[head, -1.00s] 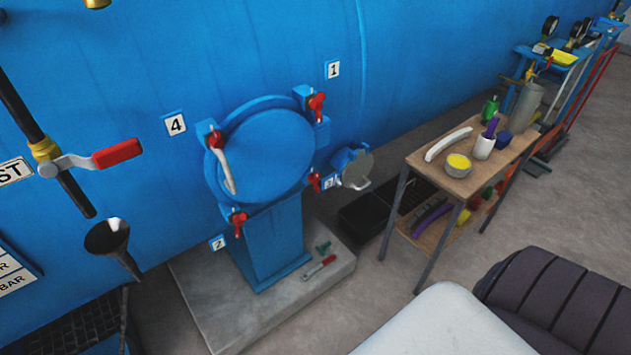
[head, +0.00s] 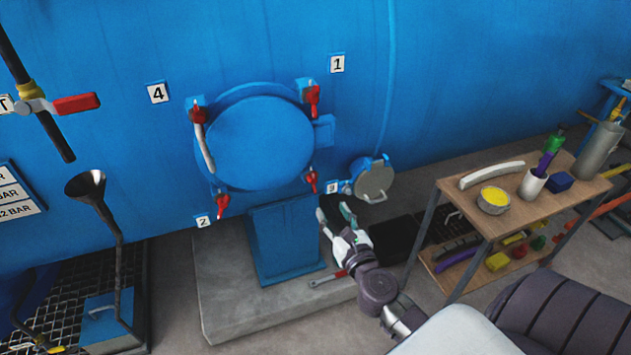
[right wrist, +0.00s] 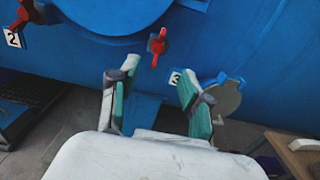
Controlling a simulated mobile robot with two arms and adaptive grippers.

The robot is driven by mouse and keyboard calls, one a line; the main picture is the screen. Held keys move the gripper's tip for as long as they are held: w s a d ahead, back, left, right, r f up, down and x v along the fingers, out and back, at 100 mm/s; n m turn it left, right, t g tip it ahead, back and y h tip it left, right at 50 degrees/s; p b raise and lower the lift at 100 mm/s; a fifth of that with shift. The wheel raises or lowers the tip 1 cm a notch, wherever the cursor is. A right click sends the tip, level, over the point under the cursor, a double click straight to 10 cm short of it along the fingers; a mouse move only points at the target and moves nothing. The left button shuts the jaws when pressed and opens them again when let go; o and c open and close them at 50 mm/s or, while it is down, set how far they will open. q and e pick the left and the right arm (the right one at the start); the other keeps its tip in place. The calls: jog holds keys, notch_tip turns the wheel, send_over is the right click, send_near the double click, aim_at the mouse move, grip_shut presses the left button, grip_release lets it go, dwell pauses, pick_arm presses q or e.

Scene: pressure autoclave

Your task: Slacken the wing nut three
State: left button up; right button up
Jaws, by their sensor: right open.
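Wing nut three (head: 311,181) is a small red wing nut at the lower right of the round blue door (head: 258,143), beside the white label 3 (head: 331,187). In the right wrist view the red wing nut (right wrist: 158,46) is ahead, with the label 3 (right wrist: 175,79) to its right. My right gripper (head: 334,213) is open and empty, below the wing nut and apart from it. In the right wrist view its two spread fingers (right wrist: 157,82) show with green inner pads, and the wing nut is beyond them. My left gripper is not in view.
Other red wing nuts stand by labels 1 (head: 337,63), 2 (head: 203,221) and 4 (head: 157,93). A small round hatch (head: 375,181) is just right of label 3. A wooden trolley (head: 480,222) with items stands right.

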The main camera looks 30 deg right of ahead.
aim_at(314, 180)
jog(key=p+x, duration=0.1)
jog(key=x, duration=1.2)
jog(key=shift+w+a, duration=0.1)
grip_shut()
